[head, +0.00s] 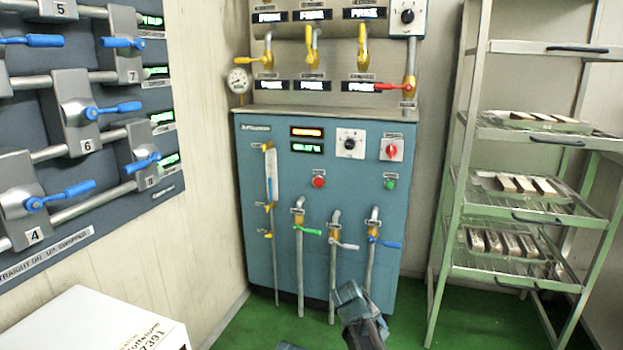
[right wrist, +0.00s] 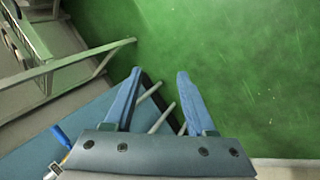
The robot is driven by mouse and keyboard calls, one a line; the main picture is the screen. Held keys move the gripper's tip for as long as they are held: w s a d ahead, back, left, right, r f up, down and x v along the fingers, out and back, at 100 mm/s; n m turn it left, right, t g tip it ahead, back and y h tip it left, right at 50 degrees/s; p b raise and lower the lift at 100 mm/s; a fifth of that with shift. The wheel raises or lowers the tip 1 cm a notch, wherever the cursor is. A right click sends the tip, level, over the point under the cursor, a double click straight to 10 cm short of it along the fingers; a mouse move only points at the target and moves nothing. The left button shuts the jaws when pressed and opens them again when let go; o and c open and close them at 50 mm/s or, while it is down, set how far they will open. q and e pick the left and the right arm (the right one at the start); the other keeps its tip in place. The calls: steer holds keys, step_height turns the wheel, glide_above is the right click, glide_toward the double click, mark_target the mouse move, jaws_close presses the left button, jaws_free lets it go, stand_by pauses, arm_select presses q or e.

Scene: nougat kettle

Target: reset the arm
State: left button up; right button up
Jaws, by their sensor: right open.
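My right gripper (head: 350,293) shows in the head view at the bottom middle, in front of the lower part of the blue kettle cabinet (head: 255,215). In the right wrist view my right gripper (right wrist: 159,73) has its two blue fingers spread apart. Nothing is between them except the green floor and thin pipes seen beyond. A small dark piece at the bottom edge of the head view looks like the tip of my left gripper (head: 288,346). Its fingers cannot be made out.
The cabinet's pipes with green, white and blue levers hang behind my right gripper. A shelf rack (head: 446,235) with trays of bars stands at the right. A white box (head: 85,318) is at the lower left, below a wall panel with blue levers (head: 65,190). Green floor (head: 408,310) is open between cabinet and rack.

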steer(key=s+f+m+g+y, duration=0.3)
steer(key=s+m+y, duration=0.2)
steer(key=s, duration=1.4)
steer(key=s+a+r+n+g+h+p, duration=0.1)
steer(key=s+a+r+n+p, duration=0.1)
steer(key=s+a+r+p, duration=0.3)
steer(key=s+a+r+n+p, duration=0.1)
steer(key=a+r+p, duration=0.3)
steer(key=a, duration=0.3)
step_height(320, 180, up, 37)
steer(key=p, duration=3.7)
steer(key=shift+w+d, duration=0.15)
steer(key=shift+w, duration=0.05)
steer(key=shift+f, duration=0.1)
